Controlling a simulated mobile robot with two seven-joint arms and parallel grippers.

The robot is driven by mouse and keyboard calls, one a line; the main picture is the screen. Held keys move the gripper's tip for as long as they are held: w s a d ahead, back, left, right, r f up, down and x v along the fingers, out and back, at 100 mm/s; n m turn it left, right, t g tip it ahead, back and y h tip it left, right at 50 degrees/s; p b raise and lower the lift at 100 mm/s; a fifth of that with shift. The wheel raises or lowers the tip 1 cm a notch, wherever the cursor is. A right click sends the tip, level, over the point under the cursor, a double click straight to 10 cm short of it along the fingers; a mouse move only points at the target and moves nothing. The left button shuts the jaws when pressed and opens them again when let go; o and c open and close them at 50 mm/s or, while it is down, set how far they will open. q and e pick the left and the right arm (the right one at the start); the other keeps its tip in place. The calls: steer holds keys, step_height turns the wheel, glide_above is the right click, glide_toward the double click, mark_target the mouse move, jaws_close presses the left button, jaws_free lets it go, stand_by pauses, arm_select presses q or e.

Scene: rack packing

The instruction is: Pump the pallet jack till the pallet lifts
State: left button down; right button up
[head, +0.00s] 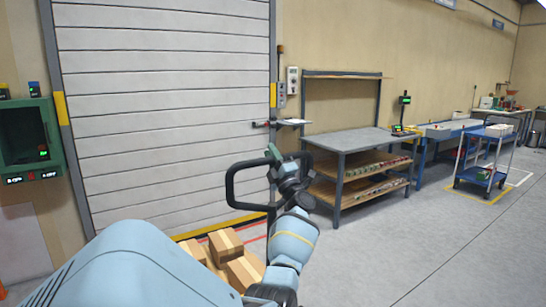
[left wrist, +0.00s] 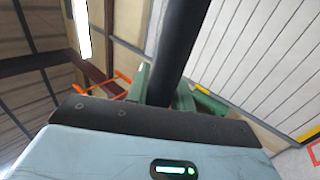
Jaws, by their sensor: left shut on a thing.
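The pallet jack's handle (head: 231,188) is a black loop standing upright in the middle of the head view. My left gripper (head: 273,154) is at the right side of the loop, shut on it. In the left wrist view the black handle bar (left wrist: 180,42) runs between the green fingers of my left gripper (left wrist: 160,90). Cardboard boxes (head: 226,243) show low behind my left arm, near the handle. The pallet and the jack's forks are hidden by my arm, so I cannot tell the pallet's height. My right gripper is out of view.
A closed white roller door (head: 165,110) stands behind the handle. A grey workbench (head: 362,141) with loaded lower shelves is to the right. A blue cart (head: 482,174) stands farther right. A green cabinet (head: 28,140) is at the left. The floor at lower right is clear.

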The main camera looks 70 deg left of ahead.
arm_select(q)
steer(key=c, duration=1.2)
jaws_free()
steer(key=shift+c, duration=0.2)
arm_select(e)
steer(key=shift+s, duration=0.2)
arm_select(q)
steer(key=shift+w+d+f, duration=0.1)
steer(key=shift+d+f, duration=0.1)
steer(key=b+v, duration=0.1)
steer(key=v, duration=0.6)
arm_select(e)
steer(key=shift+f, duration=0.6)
arm_select(q)
steer(key=shift+d, duration=0.2)
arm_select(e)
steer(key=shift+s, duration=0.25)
